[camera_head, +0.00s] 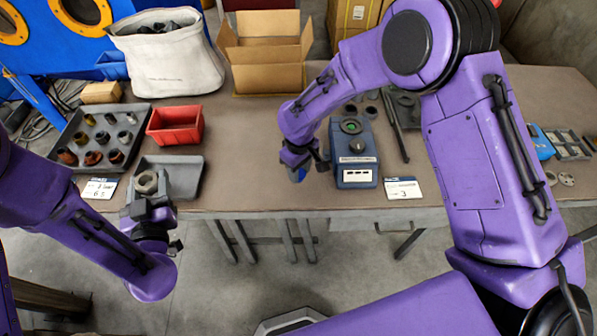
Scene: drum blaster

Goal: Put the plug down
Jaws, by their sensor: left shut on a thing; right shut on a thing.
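My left gripper (148,196) is at the front edge of the table, over the near end of a small dark grey tray (187,172). It is shut on a grey, round metal piece with a dark centre, which looks like the plug (146,181). I cannot tell whether the piece touches the tray. My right gripper (299,170) points down just left of a blue device (355,150) with a round green-centred top.
A dark tray (78,160) of several cylindrical parts and a red bin (175,142) stand at the left. An open cardboard box (265,80) and a white sack (165,88) are behind. The table's middle (245,150) is clear.

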